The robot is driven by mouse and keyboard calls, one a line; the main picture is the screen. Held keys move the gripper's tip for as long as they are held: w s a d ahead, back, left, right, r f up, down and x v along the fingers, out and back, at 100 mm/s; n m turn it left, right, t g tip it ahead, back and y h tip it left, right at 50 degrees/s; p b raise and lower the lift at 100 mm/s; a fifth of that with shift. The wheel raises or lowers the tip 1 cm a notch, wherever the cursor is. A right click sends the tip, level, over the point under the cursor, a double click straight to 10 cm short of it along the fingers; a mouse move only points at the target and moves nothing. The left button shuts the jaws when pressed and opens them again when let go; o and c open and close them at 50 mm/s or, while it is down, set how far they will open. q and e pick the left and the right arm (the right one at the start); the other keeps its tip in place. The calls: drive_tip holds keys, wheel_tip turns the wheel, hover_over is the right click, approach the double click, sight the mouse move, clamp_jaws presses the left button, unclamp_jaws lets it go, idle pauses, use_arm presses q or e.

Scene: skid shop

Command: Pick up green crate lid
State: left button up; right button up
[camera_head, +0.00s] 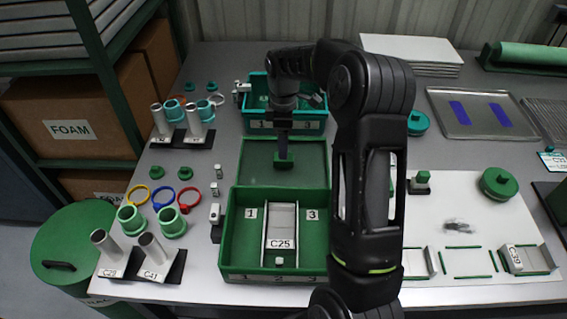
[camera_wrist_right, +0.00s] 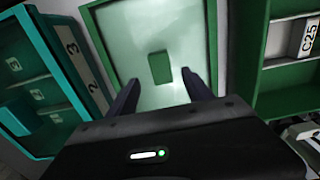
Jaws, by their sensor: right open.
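The green crate lid (camera_head: 308,178) lies flat between the teal crate and the green crate, with a small dark green block handle at its middle (camera_head: 284,164). In the right wrist view the lid (camera_wrist_right: 130,40) looks pale and shiny, and the handle (camera_wrist_right: 159,68) stands between and beyond my fingertips. My right gripper (camera_head: 283,152) reaches down over the lid, close to the handle. In the wrist view its two fingers (camera_wrist_right: 160,84) are spread apart with nothing between them. How much height is left above the handle is hard to tell. My left gripper is not in view.
The green crate (camera_head: 240,262) in front holds a tray labelled C25 (camera_head: 281,243). The teal crate (camera_head: 318,125) stands behind the lid. Metal tubes, rings and small fittings stand at the left. A white board (camera_head: 450,200) lies at the right, partly behind my right arm.

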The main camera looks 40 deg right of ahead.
sight(283, 162)
wheel_tip(283, 162, down, 5)
drive_tip(key=shift+f+p, duration=0.1)
drive_tip(key=shift+p, duration=0.3)
drive_tip(key=shift+c, duration=0.3)
idle(0.3)
clamp_jaws()
idle(0.4)
